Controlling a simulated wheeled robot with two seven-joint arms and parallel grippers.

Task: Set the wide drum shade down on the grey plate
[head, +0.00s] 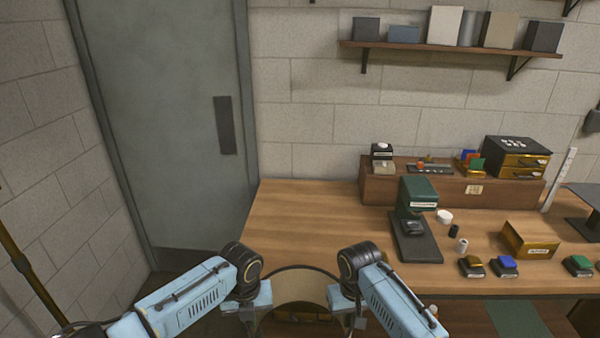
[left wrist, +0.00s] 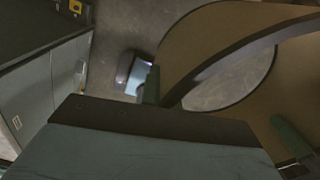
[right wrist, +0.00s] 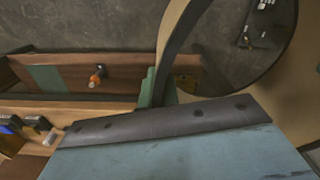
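The wide drum shade (head: 299,291), tan with a dark rim, hangs in the air at the bottom of the head view, in front of the table. My left gripper (head: 247,309) is at its left side and my right gripper (head: 347,306) at its right side. Green fingertips meet the dark rim in the left wrist view (left wrist: 151,87) and the right wrist view (right wrist: 152,90). Both grippers seem shut on the wall, their contact partly hidden. A dark grey flat plate (head: 583,197) shows at the right edge of the head view; I cannot tell if it is the named plate.
The wooden table (head: 310,215) is clear on its left. A green device on a dark base (head: 419,247), an open brown box (head: 531,240) and several small coloured blocks fill its right. A raised wooden shelf (head: 375,190) with a drawer box (head: 517,157) stands behind.

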